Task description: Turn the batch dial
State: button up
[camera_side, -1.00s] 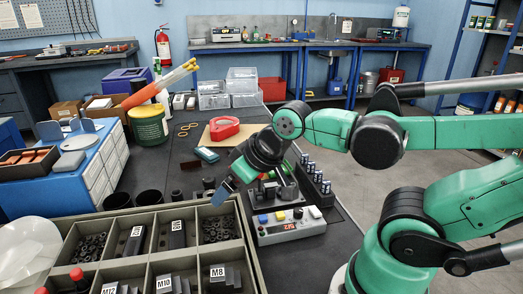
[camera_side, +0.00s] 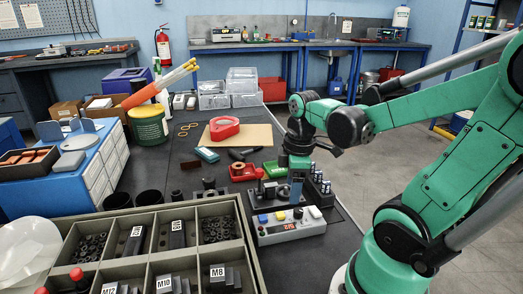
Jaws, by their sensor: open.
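The grey control box (camera_side: 268,239) stands on the dark bench right of the parts tray, with a small red-lit display (camera_side: 289,226). Its top carries a blue button (camera_side: 263,218), a yellow button (camera_side: 281,216), a black round knob (camera_side: 298,214) that looks like the batch dial, and a white button (camera_side: 315,212). My gripper (camera_side: 296,194) points straight down just above and behind the black knob. It is open and holds nothing that I can see. The gap between fingertips and knob is small; I cannot tell whether they touch.
A row of dark cylinders (camera_side: 325,187) stands right of my gripper. Red (camera_side: 237,174) and green (camera_side: 271,168) trays lie left of it, with a black-and-red upright tool (camera_side: 259,182) nearby. The parts tray (camera_side: 245,246) with several compartments borders the box on the left.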

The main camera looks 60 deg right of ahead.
aim_at(298, 210)
jog(key=shift+s+d+f+n+g, duration=0.3)
jog(key=shift+s+d+n, duration=0.2)
jog(key=shift+s, duration=0.1)
jog(key=shift+f, duration=2.7)
grip_shut()
